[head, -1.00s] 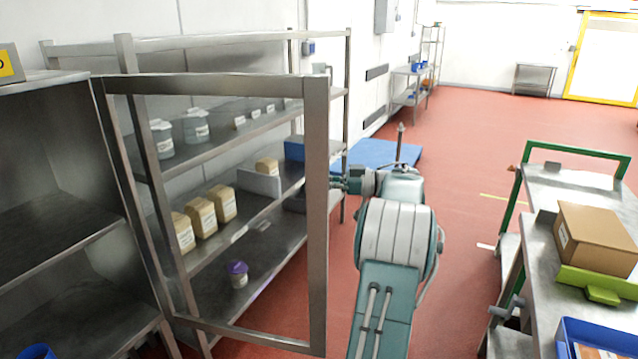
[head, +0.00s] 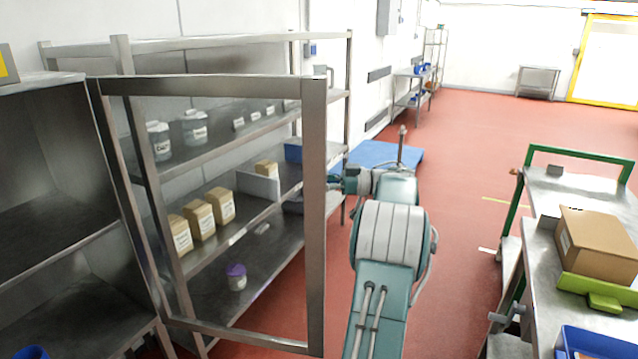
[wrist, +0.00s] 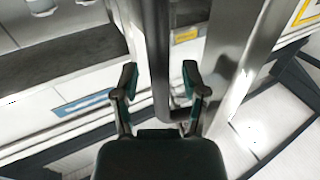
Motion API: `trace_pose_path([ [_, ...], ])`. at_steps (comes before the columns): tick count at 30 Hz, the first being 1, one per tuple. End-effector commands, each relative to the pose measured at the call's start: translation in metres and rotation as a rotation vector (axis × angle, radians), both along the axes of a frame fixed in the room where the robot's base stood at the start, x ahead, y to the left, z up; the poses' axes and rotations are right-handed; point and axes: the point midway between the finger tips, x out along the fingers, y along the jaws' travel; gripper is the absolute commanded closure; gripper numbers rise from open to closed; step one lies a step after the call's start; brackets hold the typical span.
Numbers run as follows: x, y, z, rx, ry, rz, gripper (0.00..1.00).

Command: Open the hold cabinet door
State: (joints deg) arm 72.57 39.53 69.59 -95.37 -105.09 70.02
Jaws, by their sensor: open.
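The hold cabinet (head: 50,235) stands open at the left, with its shelves in plain view. Its door (head: 315,220), a metal frame with a clear pane, stands swung well out from the cabinet, its free edge toward the middle of the picture. My gripper (head: 336,184) is beside that free edge, partly hidden behind the stile. In the wrist view my gripper (wrist: 160,85) is open, with one finger on each side of the dark door handle (wrist: 158,50). The handle's lower end bends toward the metal stile (wrist: 235,50). I cannot tell whether a finger touches the handle.
A rack (head: 225,43) with tubs and cream packs stands behind the door. A bench (head: 538,240) with a cardboard box (head: 598,243) and a blue bin (head: 600,340) is at the right. Red floor (head: 460,170) is clear between. A blue mat (head: 385,155) lies beyond my arm.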

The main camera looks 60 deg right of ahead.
Motion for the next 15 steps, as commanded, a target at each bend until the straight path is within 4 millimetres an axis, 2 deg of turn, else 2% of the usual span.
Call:
trace_pose_path([
  [8, -0.004, -0.004, -0.001, 0.002, 0.001, -0.002, 0.43],
  [11, -0.014, -0.011, -0.001, 0.001, 0.001, -0.003, 0.43],
  [15, -0.038, -0.028, -0.002, 0.001, -0.001, -0.005, 0.43],
])
